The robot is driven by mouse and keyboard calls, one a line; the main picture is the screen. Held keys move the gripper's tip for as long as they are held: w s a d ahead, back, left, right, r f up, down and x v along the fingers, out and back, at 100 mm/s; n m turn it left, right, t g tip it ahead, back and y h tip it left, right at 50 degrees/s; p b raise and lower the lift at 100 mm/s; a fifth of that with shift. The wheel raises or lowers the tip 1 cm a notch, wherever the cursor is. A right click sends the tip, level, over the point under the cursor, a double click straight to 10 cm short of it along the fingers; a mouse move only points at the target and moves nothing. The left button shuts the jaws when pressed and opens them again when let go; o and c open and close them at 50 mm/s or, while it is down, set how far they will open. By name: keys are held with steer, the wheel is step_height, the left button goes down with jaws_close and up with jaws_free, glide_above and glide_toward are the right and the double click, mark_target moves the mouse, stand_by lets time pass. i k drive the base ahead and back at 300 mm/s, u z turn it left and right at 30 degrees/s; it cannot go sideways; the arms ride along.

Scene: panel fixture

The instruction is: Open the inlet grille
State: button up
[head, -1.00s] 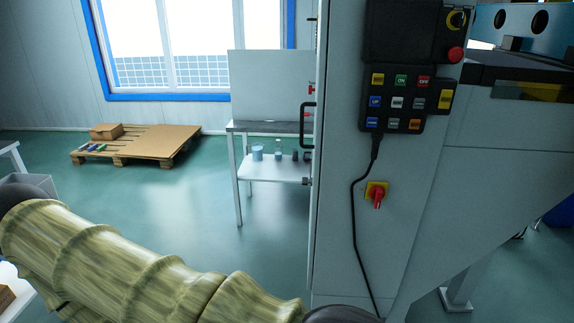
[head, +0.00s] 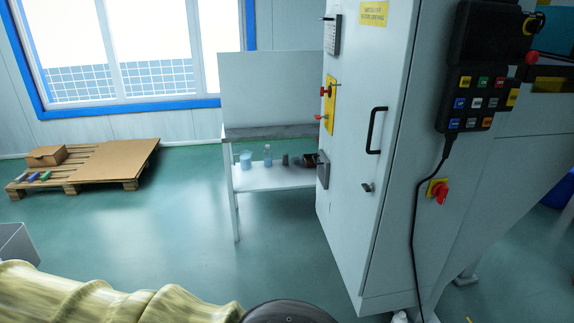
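A tall grey cabinet (head: 350,225) stands right of centre in the head view. On its door side is a black bar handle (head: 376,130), with a small dark latch (head: 367,187) below it. A small panel with a grid pattern (head: 332,34) sits high at the cabinet's left edge. I cannot tell whether it is the inlet grille. A grey box-like fitting (head: 323,169) sits lower on the same edge. The cabinet door looks shut. My arm crosses the bottom left in a yellowish cover; my gripper is not in view.
A yellow plate with red switches (head: 330,104), a button pendant (head: 478,98) on a black cable and a red rotary switch (head: 439,191) project from the cabinet. A table (head: 270,132) stands behind it. A pallet (head: 125,155) lies at far left. Green floor between is clear.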

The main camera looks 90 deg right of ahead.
mark_target(323, 163)
steer(key=z, duration=2.95)
steer(key=i, duration=0.5)
steer(key=z, duration=0.1)
steer(key=k, duration=0.45)
steer(key=u, duration=1.25)
steer(key=i, duration=2.15)
steer(key=z, duration=0.9)
